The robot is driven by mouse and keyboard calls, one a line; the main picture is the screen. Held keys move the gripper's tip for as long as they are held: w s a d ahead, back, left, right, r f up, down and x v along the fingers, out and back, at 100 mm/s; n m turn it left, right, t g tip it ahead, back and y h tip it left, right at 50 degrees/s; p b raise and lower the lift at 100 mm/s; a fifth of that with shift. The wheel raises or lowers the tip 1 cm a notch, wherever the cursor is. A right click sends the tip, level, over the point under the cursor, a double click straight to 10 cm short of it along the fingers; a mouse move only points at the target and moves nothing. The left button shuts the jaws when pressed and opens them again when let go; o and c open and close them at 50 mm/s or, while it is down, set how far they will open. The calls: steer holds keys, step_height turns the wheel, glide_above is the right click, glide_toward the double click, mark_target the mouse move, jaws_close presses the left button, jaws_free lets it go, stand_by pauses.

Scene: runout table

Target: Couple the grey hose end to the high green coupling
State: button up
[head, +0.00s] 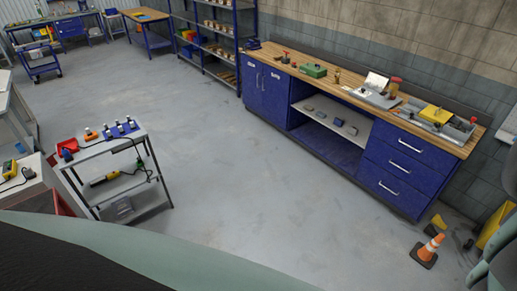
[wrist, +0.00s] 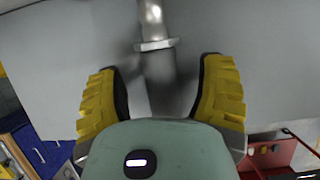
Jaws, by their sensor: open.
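My gripper (wrist: 160,75) shows in the wrist view with its two yellow ridged fingers apart. A grey metallic cylinder with a pale collar (wrist: 156,45) runs upward between the fingers; it looks like the grey hose end. Gaps show on both sides of it, so the fingers are not closed on it. Its lower part is blurred and hidden behind my gripper's green-grey body. I cannot make out the high green coupling in either view. The head view does not show my gripper's fingers or the hose end.
In the wrist view, a broad light grey surface (wrist: 270,60) lies behind the fingers, with a red panel (wrist: 270,152) at lower right.

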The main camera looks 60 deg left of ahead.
steer(key=shift+o, duration=0.4)
steer(key=shift+d+f, duration=0.1)
jaws_close()
